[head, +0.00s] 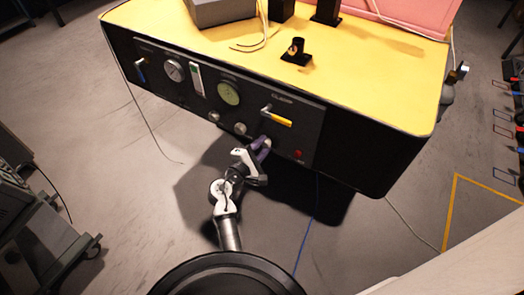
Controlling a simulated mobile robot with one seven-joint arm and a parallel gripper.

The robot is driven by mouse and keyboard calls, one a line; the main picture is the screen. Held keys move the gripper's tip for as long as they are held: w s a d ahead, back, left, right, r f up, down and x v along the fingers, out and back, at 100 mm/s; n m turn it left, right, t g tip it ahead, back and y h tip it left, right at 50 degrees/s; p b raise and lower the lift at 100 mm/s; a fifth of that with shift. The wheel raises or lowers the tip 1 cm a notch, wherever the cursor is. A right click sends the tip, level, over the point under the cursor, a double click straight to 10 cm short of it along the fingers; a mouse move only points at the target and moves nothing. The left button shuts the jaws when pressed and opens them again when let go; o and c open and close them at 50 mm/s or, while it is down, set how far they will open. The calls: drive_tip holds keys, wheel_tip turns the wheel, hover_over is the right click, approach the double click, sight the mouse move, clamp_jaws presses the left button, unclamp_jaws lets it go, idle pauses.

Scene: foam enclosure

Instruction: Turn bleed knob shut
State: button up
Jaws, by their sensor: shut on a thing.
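A black control panel (320,130) runs along the front of the yellow-topped enclosure. Two small pale round knobs, a left one (214,116) and a middle one (240,129), sit low on it. My gripper (264,143) is at the panel's lower edge, right of these knobs and below the yellow lever (278,118).
The yellow lever sticks out just above my gripper. A red button (298,154) is to the right. A green gauge (229,92), a white gauge (174,70) and a blue lever (140,72) are further left. A dark cart (38,240) stands at left; floor before the panel is open.

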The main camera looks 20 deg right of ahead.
drive_tip(key=shift+f+m+b, duration=0.1)
drive_tip(key=shift+m+b, duration=1.2)
drive_tip(key=shift+m, duration=0.5)
drive_tip(key=o, duration=1)
drive_tip(key=shift+c, duration=0.2)
drive_tip(key=b+v, duration=0.2)
drive_tip(key=v, duration=1.2)
drive_tip(key=shift+d, duration=0.15)
drive_tip(key=shift+s, duration=0.15)
